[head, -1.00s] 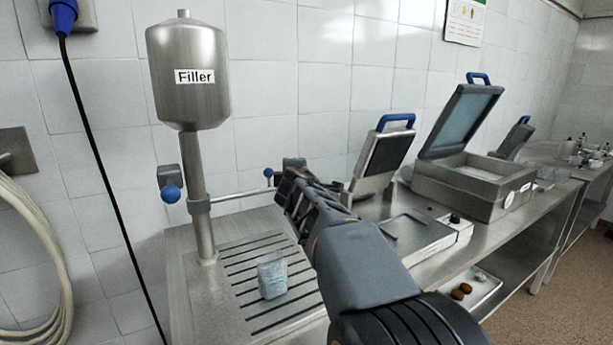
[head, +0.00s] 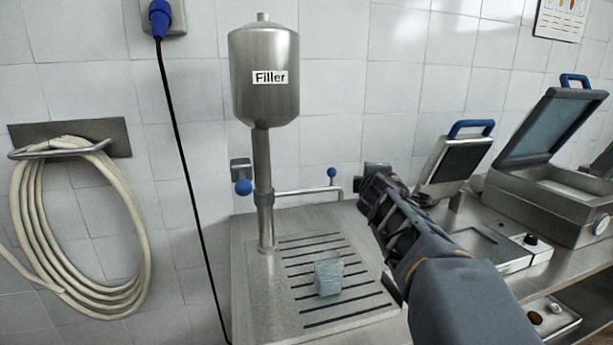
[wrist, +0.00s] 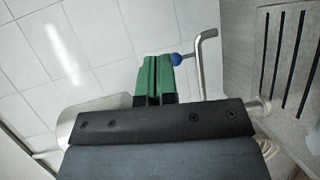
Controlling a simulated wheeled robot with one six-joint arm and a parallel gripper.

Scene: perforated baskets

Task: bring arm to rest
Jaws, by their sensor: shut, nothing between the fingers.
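My gripper (head: 372,183) is at the end of my dark grey arm, right of centre in the head view. It is raised above the right part of the slotted steel drip tray (head: 345,318) and points toward the tiled wall. In the wrist view its green fingers (wrist: 152,80) are together with nothing between them. The fingertips are hard to make out in the head view.
The steel filler (head: 265,75) stands left of my gripper, with a blue-knobbed pipe (head: 300,191) close by. A sealing machine (head: 460,160) and an open-lidded machine (head: 545,195) are to the right. A coiled hose (head: 75,235) hangs at left.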

